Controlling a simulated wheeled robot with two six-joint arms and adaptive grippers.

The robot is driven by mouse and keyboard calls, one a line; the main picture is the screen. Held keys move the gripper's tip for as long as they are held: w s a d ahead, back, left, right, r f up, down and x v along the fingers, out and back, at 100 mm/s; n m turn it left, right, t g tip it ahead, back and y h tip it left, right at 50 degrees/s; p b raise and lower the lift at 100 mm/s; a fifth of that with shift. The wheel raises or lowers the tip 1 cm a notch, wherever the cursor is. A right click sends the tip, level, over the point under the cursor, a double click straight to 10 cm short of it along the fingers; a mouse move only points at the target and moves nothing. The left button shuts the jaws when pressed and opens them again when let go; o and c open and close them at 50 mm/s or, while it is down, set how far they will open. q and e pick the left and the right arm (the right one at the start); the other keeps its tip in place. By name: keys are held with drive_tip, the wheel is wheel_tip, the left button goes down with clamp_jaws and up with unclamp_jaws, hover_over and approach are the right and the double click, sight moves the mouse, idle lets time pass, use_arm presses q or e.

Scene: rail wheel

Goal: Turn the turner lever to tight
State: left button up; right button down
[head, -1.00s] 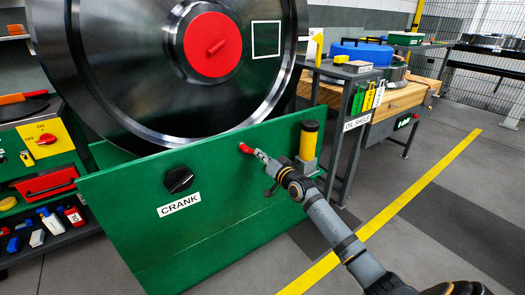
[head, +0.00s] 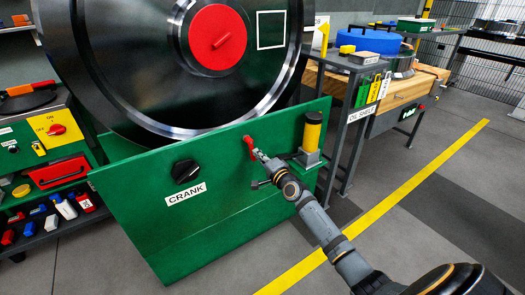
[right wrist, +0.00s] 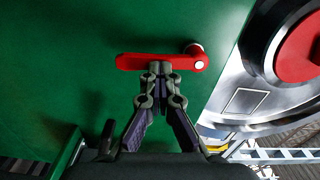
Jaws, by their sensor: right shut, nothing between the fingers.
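The red turner lever (head: 249,145) is on the green panel (head: 225,225), near its top edge and below the large steel wheel. In the head view it points steeply down from its pivot. In the right wrist view the lever (right wrist: 150,62) lies across the picture, its round pivot at its right end. My right gripper (head: 262,157) is shut and empty. Its fingertips (right wrist: 160,69) are at the lever's lower side, near mid-length; they look to be touching it, but a small gap cannot be ruled out. No tight marking is readable. My left gripper is not in view.
A black crank knob (head: 185,171) is left of the lever. A yellow-and-black cylinder (head: 312,131) stands close to the right of my gripper. The steel wheel (head: 130,75) rises above the panel. The oil shelf (head: 350,120) is at right; open floor lies in front.

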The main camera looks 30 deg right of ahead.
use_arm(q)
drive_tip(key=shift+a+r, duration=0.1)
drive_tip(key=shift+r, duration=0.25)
use_arm(e)
drive_tip(key=shift+w+a+r+m, duration=0.15)
drive_tip(key=shift+a+r+m, duration=0.15)
drive_tip(key=shift+a+m, duration=0.25)
drive_tip(key=shift+m, duration=0.25)
drive_tip(key=c, duration=2)
unclamp_jaws()
drive_tip(key=o, duration=1.2)
drive_tip(key=shift+w+a+f, duration=0.4)
drive_tip(key=shift+w+f, duration=0.05)
drive_tip(key=shift+w, duration=0.1)
drive_tip(key=o, duration=0.8)
drive_tip(key=shift+s+d, duration=0.15)
drive_tip(key=shift+d, duration=0.05)
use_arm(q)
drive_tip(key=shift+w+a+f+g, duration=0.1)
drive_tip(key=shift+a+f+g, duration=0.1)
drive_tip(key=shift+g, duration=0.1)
use_arm(e)
drive_tip(key=shift+s+d, duration=0.1)
